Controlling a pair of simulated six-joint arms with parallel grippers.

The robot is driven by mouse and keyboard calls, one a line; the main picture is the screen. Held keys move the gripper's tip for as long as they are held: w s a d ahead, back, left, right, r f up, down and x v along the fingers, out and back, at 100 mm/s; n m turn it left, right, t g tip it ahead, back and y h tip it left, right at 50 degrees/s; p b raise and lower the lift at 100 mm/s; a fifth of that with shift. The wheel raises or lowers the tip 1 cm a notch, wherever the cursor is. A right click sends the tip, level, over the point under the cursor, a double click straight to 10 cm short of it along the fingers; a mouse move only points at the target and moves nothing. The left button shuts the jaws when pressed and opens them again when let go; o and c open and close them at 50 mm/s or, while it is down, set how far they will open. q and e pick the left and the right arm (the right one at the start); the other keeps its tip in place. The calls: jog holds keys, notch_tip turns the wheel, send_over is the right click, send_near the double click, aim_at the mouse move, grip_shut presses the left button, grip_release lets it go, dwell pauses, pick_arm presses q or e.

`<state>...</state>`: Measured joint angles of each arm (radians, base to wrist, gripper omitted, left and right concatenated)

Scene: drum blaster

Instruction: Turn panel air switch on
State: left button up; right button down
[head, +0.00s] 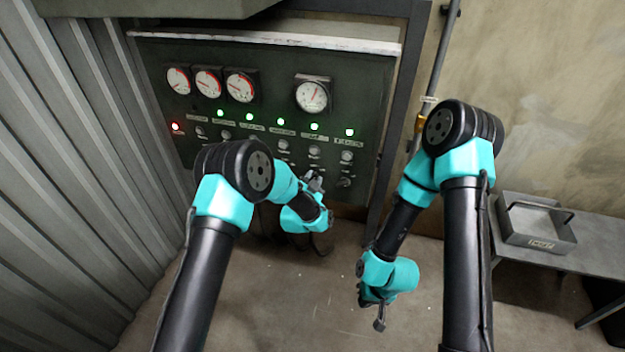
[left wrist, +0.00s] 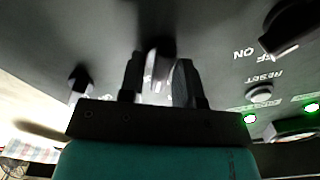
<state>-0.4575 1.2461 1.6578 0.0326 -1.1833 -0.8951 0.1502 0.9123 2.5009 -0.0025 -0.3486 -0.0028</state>
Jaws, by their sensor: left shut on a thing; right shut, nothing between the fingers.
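The dark control panel (head: 265,70) stands at the back, with several knobs and small lamps on its face. My left gripper (head: 316,178) is at the lower right part of the panel. Another dark rotary knob (left wrist: 290,25) with ON and OFF marks is to the right. My right gripper (head: 380,318) is shut and empty, low over the floor, away from the panel.
Gauges (head: 313,95) line the panel's upper part. One red lamp (head: 175,127) is lit at the left, with several green lamps (head: 281,121) beside it. A grey table with a metal tray (head: 535,222) stands at the right. The floor between is clear.

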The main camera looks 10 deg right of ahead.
pick_arm(q)
jog(key=m, duration=0.5)
jog(key=shift+f, duration=0.1)
jog(key=shift+m, duration=0.3)
jog(key=o, duration=0.6)
jog(key=shift+s, duration=0.1)
jog(key=v, duration=1.7)
jog(key=shift+s, duration=0.15)
